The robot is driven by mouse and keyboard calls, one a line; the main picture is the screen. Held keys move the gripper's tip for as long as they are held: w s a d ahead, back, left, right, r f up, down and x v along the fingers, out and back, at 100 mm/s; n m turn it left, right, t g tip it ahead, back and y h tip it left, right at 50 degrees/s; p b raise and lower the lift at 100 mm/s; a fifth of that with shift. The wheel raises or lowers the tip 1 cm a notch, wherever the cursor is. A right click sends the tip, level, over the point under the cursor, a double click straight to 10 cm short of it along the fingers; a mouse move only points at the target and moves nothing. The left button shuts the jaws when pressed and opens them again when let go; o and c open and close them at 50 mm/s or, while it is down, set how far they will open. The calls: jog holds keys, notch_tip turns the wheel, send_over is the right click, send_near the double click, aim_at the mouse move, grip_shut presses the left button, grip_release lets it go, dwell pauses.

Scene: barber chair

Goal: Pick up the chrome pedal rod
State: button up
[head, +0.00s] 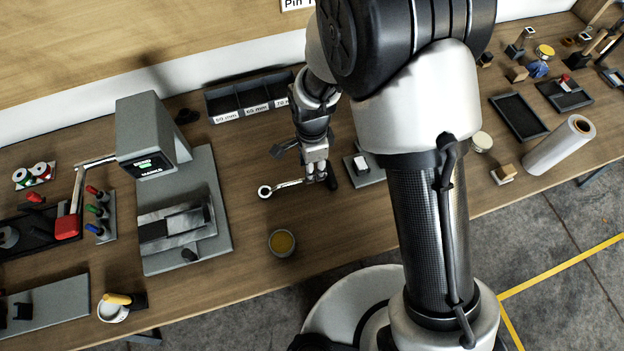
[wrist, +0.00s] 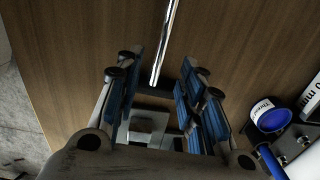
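The chrome pedal rod (head: 285,187) is a slim shiny bar with a ring at its left end in the head view. Its right end runs in at my gripper (head: 318,178), which points down over the bench. In the wrist view, the rod (wrist: 166,40) comes from the top edge to the space between the blue-padded fingers of my gripper (wrist: 164,78). The fingers stand apart, with a gap visible on each side of the rod. I cannot tell how far the rod lies below the fingertips.
A grey fixture with a white piece (head: 362,165) stands close right of my gripper. A labelled three-slot bin (head: 250,98) is behind. A round tin (head: 282,242) stands in front. A grey marking machine (head: 152,137) is to the left. The bench between is mostly clear.

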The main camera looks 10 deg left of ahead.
aim_at(296, 183)
notch_tip(296, 183, down, 5)
jog(key=shift+f+b, duration=0.2)
jog(key=shift+b, duration=0.9)
jog(key=shift+r, duration=0.1)
jog(key=shift+c, duration=0.6)
grip_shut()
